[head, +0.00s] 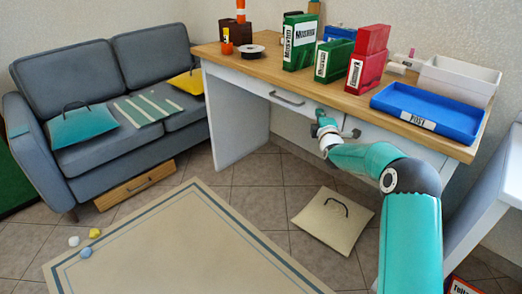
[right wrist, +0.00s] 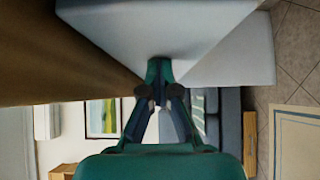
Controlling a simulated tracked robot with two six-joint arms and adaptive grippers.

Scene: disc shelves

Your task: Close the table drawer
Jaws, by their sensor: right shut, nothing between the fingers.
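The wooden-topped table (head: 250,66) has a white front. One drawer front (head: 245,84) with a grey bar handle (head: 287,98) is at the left part of that front. I cannot tell clearly how far this drawer stands out. A second white panel (head: 400,146) is on the right, partly behind my right arm. My right gripper (head: 319,116) is at the table front, right of the handle, with its fingers shut and empty. In the right wrist view the fingertips (right wrist: 158,66) are close to white surfaces (right wrist: 225,45); contact is unclear. My left gripper is out of view.
Binders (head: 299,42), a blue tray (head: 428,112) and a white bin (head: 458,80) stand on the table. A beige cushion (head: 333,220) lies on the tiles below. A grey sofa (head: 110,95) is at the left, with a rug (head: 185,250) in front.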

